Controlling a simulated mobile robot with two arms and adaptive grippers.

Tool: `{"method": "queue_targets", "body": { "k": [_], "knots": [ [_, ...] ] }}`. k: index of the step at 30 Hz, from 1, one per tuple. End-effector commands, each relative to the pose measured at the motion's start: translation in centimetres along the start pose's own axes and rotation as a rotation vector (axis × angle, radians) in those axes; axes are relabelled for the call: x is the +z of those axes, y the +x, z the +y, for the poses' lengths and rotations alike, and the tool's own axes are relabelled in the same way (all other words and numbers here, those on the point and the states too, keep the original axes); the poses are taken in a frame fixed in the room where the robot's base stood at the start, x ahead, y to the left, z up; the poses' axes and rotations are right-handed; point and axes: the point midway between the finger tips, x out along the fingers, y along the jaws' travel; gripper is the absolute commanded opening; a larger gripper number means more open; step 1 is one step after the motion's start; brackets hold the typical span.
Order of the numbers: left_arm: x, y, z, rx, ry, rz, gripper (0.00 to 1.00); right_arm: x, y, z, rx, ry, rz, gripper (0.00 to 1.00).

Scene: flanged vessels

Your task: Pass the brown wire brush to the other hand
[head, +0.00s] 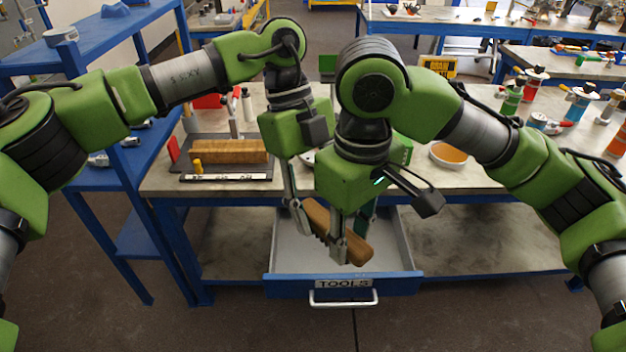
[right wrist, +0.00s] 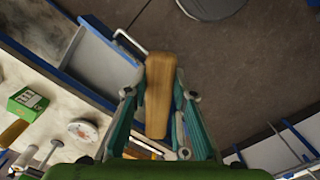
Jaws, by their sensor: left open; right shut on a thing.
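The brown wire brush (head: 356,249) is a wooden block held above an open drawer, tilted down to the right in the head view. My right gripper (head: 351,234) is shut on it around its middle part. In the right wrist view the brush (right wrist: 160,90) lies lengthwise between the fingers of my right gripper (right wrist: 158,98). My left gripper (head: 306,208) is open at the brush's upper left end, with one finger left of it. Its other finger is partly hidden, and I cannot tell whether it touches the brush.
The blue drawer (head: 288,284) marked TOOLS stands open below both grippers. On the workbench (head: 158,182) a brown block (head: 228,151) lies on a dark mat. A round dish (head: 449,154) and several bottles and cans stand to the right. A blue shelf (head: 108,178) is at left.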

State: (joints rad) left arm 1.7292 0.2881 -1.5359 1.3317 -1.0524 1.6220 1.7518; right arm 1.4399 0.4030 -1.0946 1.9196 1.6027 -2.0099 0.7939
Motion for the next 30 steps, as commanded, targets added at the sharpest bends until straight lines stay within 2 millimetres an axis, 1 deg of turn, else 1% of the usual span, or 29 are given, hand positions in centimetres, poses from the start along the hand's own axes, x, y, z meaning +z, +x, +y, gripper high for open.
{"method": "queue_targets", "body": {
  "k": [1, 4, 13, 14, 15, 17, 18, 19, 21, 22, 23, 24, 30],
  "knots": [
    [0.0, 0.52, 0.05, 0.002, 0.0, 0.0, 0.44, -0.01, -0.03, 0.0, 0.0, 0.0, 0.001, 0.01],
    [0.0, 1.09, 0.01, 0.0, 0.0, 0.0, 0.44, -0.01, -0.03, 0.0, 0.0, 0.0, 0.001, 0.01],
    [0.01, 1.33, 0.0, 0.0, 0.0, 0.0, 0.44, -0.01, -0.02, 0.01, 0.0, 0.0, 0.001, 0.01],
    [0.0, 1.32, 0.0, 0.0, 0.0, 0.0, 0.42, -0.01, -0.02, 0.01, 0.0, 0.0, 0.001, 0.01],
    [0.0, 1.32, 0.0, 0.0, 0.0, 0.0, 0.31, -0.01, -0.02, 0.01, 0.0, 0.0, 0.001, 0.01],
    [0.0, 1.32, -0.01, -0.001, 0.0, 0.0, 0.16, 0.0, -0.02, 0.01, 0.0, 0.0, 0.0, 0.01],
    [-0.01, 1.31, -0.03, -0.001, 0.0, 0.0, 0.06, 0.0, -0.03, -0.02, 0.0, -0.001, 0.001, 0.01],
    [-0.01, 1.31, -0.04, -0.002, 0.0, 0.0, 0.01, -0.01, -0.03, -0.04, -0.001, -0.002, 0.001, 0.01],
    [-0.02, 1.29, -0.07, -0.003, 0.0, 0.0, 0.01, -0.01, -0.03, -0.1, -0.002, -0.003, 0.001, 0.01],
    [-0.04, 1.26, -0.1, -0.004, 0.001, 0.0, 0.01, -0.02, -0.03, -0.12, -0.002, -0.004, 0.001, 0.32],
    [-0.05, 1.26, -0.1, -0.004, 0.001, 0.0, 0.01, -0.03, -0.03, -0.14, -0.003, -0.004, 0.002, 0.4],
    [-0.05, 1.26, -0.09, -0.003, 0.001, 0.001, 0.01, -0.03, -0.03, -0.14, -0.003, -0.004, 0.002, 0.44],
    [-0.04, 1.26, -0.05, -0.002, 0.001, 0.001, 0.01, -0.01, -0.02, -0.06, -0.001, -0.002, 0.001, 0.44]
  ]
}}
